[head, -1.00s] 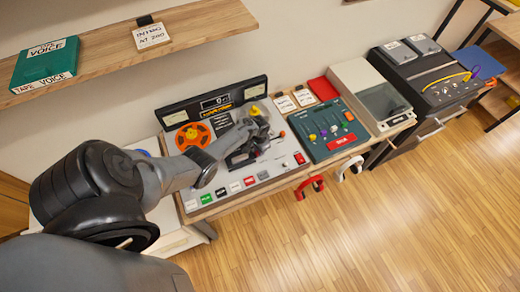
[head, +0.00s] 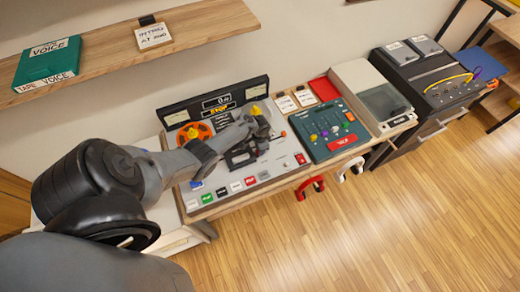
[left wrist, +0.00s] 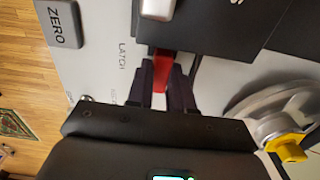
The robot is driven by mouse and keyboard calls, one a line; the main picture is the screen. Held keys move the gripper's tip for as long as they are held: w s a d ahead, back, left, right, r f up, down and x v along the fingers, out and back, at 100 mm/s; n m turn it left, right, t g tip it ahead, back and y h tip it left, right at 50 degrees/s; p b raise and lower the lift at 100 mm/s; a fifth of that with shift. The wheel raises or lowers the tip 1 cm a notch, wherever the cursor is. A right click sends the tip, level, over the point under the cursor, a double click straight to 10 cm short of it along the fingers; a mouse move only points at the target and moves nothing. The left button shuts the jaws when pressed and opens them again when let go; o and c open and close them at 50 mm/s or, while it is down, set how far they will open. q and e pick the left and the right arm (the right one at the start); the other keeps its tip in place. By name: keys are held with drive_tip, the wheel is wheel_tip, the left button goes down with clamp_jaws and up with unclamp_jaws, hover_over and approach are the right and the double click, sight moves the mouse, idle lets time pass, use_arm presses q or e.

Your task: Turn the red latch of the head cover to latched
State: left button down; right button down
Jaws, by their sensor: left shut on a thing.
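The red latch (left wrist: 161,70) shows in the left wrist view between the two dark fingers of my left gripper (left wrist: 160,82), beside the printed word LATCH. The fingers are shut on the latch. The dark head cover (left wrist: 217,28) is just beyond and to the right of it. In the head view my left gripper (head: 250,136) is over the tape machine, at the dark head cover (head: 240,157). The latch cannot be made out there, and its exact angle is partly hidden by the fingers. My right gripper is not in view.
The tape machine's orange reel (head: 194,133) is left of the gripper. A metal reel hub with a yellow knob (left wrist: 287,148) is close to my gripper. The grey ZERO button (left wrist: 60,22) is nearby. A green mixer (head: 325,130) stands to the right.

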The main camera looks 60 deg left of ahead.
use_arm(q)
drive_tip(key=c, duration=1)
unclamp_jaws()
drive_tip(key=shift+r+p, duration=0.35)
drive_tip(key=shift+r, duration=0.2)
wheel_tip(320, 180, up, 10)
drive_tip(key=p, duration=0.3)
drive_tip(key=shift+f, duration=0.15)
drive_tip(key=shift+p, duration=0.3)
